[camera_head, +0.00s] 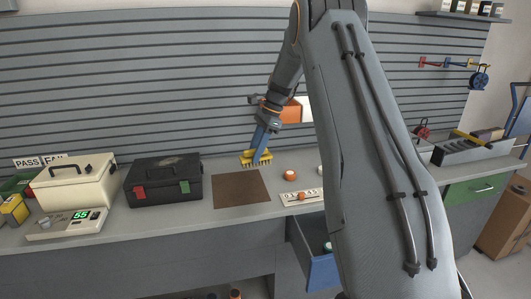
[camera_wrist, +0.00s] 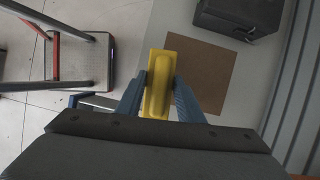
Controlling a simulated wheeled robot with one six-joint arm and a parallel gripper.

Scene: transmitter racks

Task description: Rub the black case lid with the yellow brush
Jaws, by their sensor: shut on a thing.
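The black case (camera_head: 164,181) stands closed on the bench at the left, with a red latch and a green latch on its front and a handle on its lid. Part of it shows at the top right of the wrist view (camera_wrist: 238,14). My gripper (camera_head: 262,140) is shut on the yellow brush (camera_head: 256,158), bristles down. In the wrist view the yellow brush (camera_wrist: 158,85) sits between the two blue fingers. The brush is above the back edge of the brown mat, to the right of the case and apart from it. I cannot tell whether its bristles touch anything.
The brown mat (camera_head: 240,188) lies right of the case. A cream case (camera_head: 75,188) and a scale (camera_head: 68,224) stand to its left. An orange-topped jar (camera_head: 289,175) and a strip with knobs (camera_head: 301,196) lie right of the mat. A blue drawer (camera_head: 313,255) stands open below.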

